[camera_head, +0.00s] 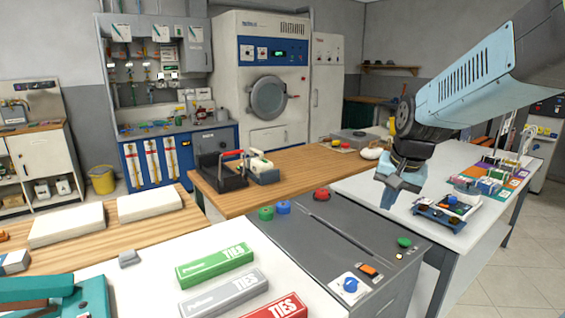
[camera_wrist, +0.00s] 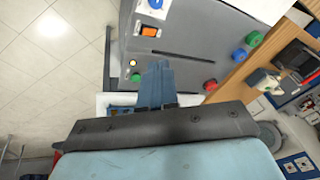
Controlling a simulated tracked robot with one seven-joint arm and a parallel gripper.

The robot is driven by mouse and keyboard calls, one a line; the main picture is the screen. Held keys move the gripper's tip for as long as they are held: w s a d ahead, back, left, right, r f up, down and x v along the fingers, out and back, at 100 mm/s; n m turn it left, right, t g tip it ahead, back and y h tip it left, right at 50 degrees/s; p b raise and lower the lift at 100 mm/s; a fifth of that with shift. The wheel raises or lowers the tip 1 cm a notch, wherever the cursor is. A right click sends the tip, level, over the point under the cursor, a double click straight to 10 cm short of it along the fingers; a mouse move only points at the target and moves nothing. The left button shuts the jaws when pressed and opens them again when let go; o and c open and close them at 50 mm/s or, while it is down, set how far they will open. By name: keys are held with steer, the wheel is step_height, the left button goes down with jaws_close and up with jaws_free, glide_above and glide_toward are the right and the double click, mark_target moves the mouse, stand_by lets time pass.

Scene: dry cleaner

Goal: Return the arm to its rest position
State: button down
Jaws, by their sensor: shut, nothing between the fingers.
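My arm reaches in from the upper right in the head view, its pale blue links bent down at the wrist. The fingers look clear of the cabinet and the table.
A small tray (camera_head: 440,215) with dark items sits on the white table close right of my gripper. Red, green and blue knobs stand on the cabinet. Boxes of ties (camera_head: 214,265) lie on the front counter. Floor (camera_head: 500,275) is open at the lower right.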

steer(key=s+r+n+t, duration=0.1)
steer(key=s+r+n, duration=0.1)
steer(key=s, duration=0.5)
steer(key=s+r+n+t, duration=0.1)
steer(key=s+r+n, duration=0.1)
steer(key=s, duration=0.6)
steer(key=shift+a+r+n+h, duration=0.15)
steer(key=shift+n+h, duration=0.15)
steer(key=shift+n, duration=0.2)
steer(key=shift+w, duration=0.1)
stand_by(0.7)
